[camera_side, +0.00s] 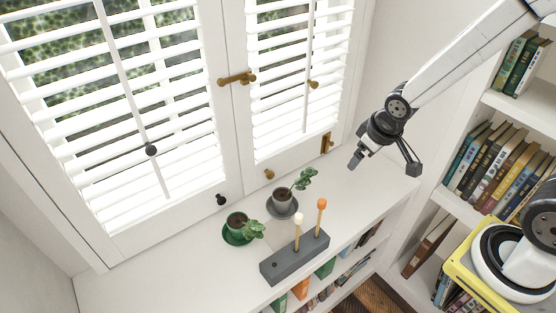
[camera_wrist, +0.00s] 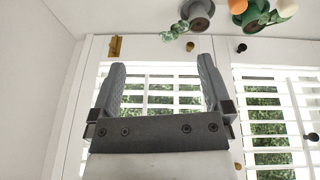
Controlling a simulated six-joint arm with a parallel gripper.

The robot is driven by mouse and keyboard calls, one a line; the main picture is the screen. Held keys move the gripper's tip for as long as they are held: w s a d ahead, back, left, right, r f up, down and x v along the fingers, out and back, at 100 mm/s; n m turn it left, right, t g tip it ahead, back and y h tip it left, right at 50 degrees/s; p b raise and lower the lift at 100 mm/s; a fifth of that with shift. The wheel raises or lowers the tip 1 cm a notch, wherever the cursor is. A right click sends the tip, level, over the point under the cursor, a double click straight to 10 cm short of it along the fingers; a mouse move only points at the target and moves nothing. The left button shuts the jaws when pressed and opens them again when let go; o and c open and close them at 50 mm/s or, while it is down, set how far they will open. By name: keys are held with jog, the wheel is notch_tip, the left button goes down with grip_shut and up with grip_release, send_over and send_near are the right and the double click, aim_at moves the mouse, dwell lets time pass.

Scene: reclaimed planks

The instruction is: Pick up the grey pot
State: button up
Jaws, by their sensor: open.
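The grey pot (camera_side: 283,202) holds a small green plant and stands upright on a grey saucer (camera_side: 283,212) on the white ledge below the window. It also shows at the top edge of the wrist view (camera_wrist: 199,10), partly cut off, with its leaves to the left. My gripper (camera_side: 384,163) is open and empty, up and to the right of the grey pot in the side view, and clearly apart from it. In the wrist view my gripper (camera_wrist: 162,67) shows two spread fingers with only window and shutter between them.
A green pot (camera_side: 238,222) with a plant stands left of the grey pot on a green saucer. A dark grey block (camera_side: 294,259) with white-tipped and orange-tipped sticks stands in front. Shutters (camera_side: 120,90) rise behind; a bookcase (camera_side: 500,165) is at right. The ledge's right end is clear.

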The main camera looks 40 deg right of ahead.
jog(key=shift+m+g+y, duration=0.3)
jog(key=shift+m+g, duration=0.2)
jog(key=shift+m, duration=0.1)
jog(key=s, duration=0.2)
jog(key=s+r, duration=0.1)
jog(key=s, duration=0.2)
jog(key=shift+s+a+r, duration=0.35)
jog(key=shift+w, duration=0.1)
jog(key=n+t+y, duration=0.3)
jog(key=n, duration=0.2)
send_over(282, 198)
jog(key=s+d, duration=0.3)
jog(key=s, duration=0.1)
notch_tip(282, 198, down, 20)
jog(key=shift+w+a+r, duration=0.25)
jog(key=shift+w+a+f+m, duration=0.15)
jog(key=shift+w+f, duration=0.2)
jog(key=shift+f, duration=0.2)
jog(key=shift+w+a+f+m, duration=0.15)
jog(key=shift+w+f, duration=0.15)
jog(key=shift+f, duration=0.2)
